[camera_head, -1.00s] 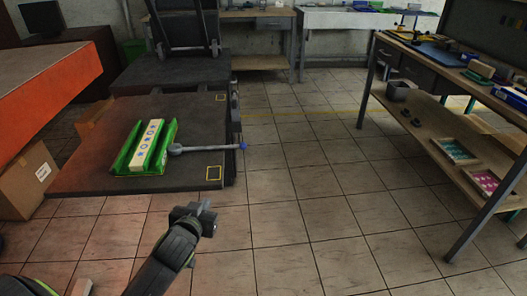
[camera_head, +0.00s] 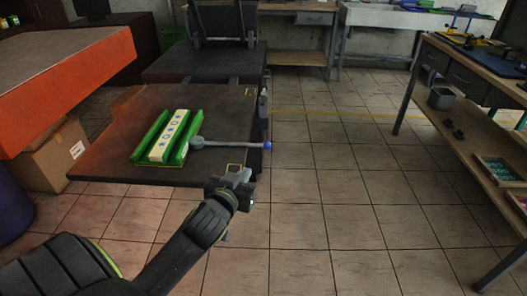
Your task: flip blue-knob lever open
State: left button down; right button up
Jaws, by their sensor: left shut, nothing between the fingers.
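The lever (camera_head: 232,143) is a grey bar with a round grey hub at its left end and a blue knob (camera_head: 267,146) at its right end. It lies nearly level over the dark platform (camera_head: 110,170), and its knob reaches the platform's right edge. My left gripper (camera_head: 238,176) is shut and empty. It shows in front of the platform's near right corner, below and left of the knob in the picture, apart from it. The fingertips are hard to make out. My right gripper is not in view.
A green tray (camera_head: 139,155) holding a pale patterned block (camera_head: 168,136) sits left of the lever. An orange-topped table (camera_head: 60,85) and a cardboard box (camera_head: 55,155) stand at left. A wooden workbench (camera_head: 470,165) stands at right. The tiled floor between is clear.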

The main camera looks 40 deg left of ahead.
aim_at(266, 148)
pick_arm(q)
jog(key=b+x, duration=0.1)
jog(key=x, duration=1.3)
jog(key=shift+w, duration=0.1)
